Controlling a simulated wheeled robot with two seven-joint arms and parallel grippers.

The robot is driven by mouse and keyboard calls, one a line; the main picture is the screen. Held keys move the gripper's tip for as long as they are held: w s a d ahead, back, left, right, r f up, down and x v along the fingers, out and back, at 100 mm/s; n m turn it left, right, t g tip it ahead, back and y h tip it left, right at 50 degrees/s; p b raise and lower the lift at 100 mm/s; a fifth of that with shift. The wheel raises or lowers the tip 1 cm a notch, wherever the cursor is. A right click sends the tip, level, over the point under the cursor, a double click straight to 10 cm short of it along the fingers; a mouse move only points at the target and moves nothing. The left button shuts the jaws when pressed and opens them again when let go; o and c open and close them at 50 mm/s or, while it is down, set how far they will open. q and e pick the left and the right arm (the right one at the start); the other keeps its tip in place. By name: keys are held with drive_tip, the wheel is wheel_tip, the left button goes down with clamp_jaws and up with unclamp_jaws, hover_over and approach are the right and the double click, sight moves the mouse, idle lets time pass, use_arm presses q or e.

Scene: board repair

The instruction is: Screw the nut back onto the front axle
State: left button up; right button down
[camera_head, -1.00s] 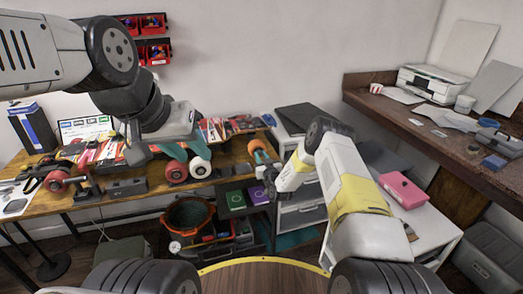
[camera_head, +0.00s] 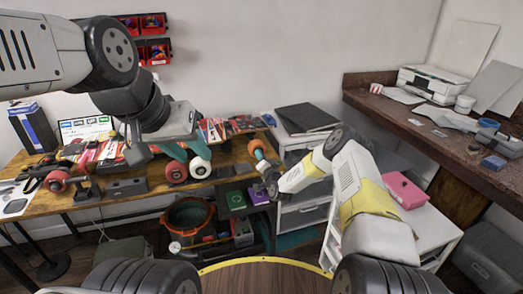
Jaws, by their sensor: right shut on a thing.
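The skateboard lies upturned on the wooden bench (camera_head: 130,197), with its teal truck (camera_head: 171,151) up. A red wheel (camera_head: 176,172) and a white wheel (camera_head: 200,167) are at the near right, and another red wheel (camera_head: 57,182) is at the left. My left gripper (camera_head: 137,153) is over the middle of the board; its fingers are too dark to read. My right gripper (camera_head: 269,178) is at the bench's right end, shut on an orange and teal tool-like thing (camera_head: 258,153), apart from the wheels. I cannot make out the nut or the axle's end.
A laptop (camera_head: 86,128) stands behind the board. An orange-rimmed bucket (camera_head: 189,215) is below the bench. A white drawer unit (camera_head: 303,217) and a pink box (camera_head: 405,190) are at the right. A side counter (camera_head: 440,135) holds a printer.

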drive_tip(key=shift+f, duration=0.1)
drive_tip(key=m, duration=0.3)
drive_tip(key=shift+d, duration=0.1)
drive_tip(key=m, duration=0.2)
drive_tip(key=shift+m, duration=0.4)
drive_tip(key=c, duration=1.1)
unclamp_jaws()
drive_tip(key=shift+c, duration=1.4)
drive_tip(key=n, duration=0.4)
drive_tip(key=shift+a, duration=0.2)
drive_tip(key=shift+d+n, duration=0.1)
drive_tip(key=shift+n, duration=0.9)
